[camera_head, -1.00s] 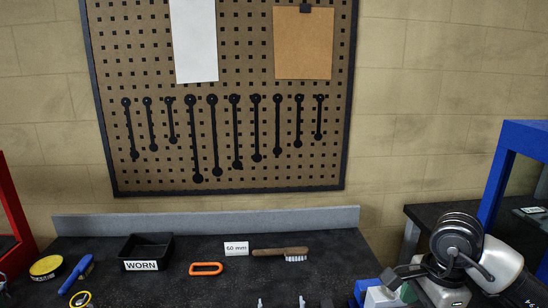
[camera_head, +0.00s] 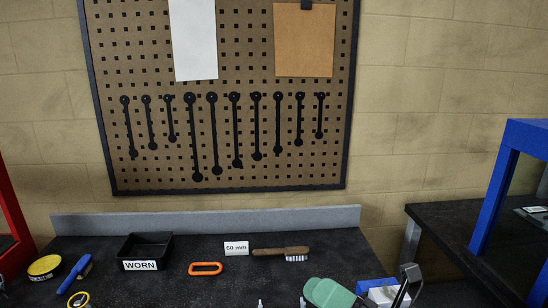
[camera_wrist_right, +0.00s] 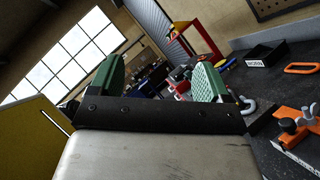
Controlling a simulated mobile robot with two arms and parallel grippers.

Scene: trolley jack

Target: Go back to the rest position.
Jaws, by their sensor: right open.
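My right gripper (camera_head: 366,290) shows at the bottom right of the head view, cut off by the lower edge. One green-padded finger and one dark finger stand apart. In the right wrist view the gripper (camera_wrist_right: 160,85) has its two green-padded fingers wide apart, with nothing between them. It looks out over the room, with the bench at the right. My left gripper is not in the head view.
The bench holds a black WORN tray (camera_head: 146,247), an orange ring (camera_head: 205,269), a wooden brush (camera_head: 281,252), a blue-handled tool (camera_head: 75,275) and a yellow-topped tin (camera_head: 44,266). A blue frame (camera_head: 500,190) stands at right. An orange tool (camera_wrist_right: 296,122) shows in the wrist view.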

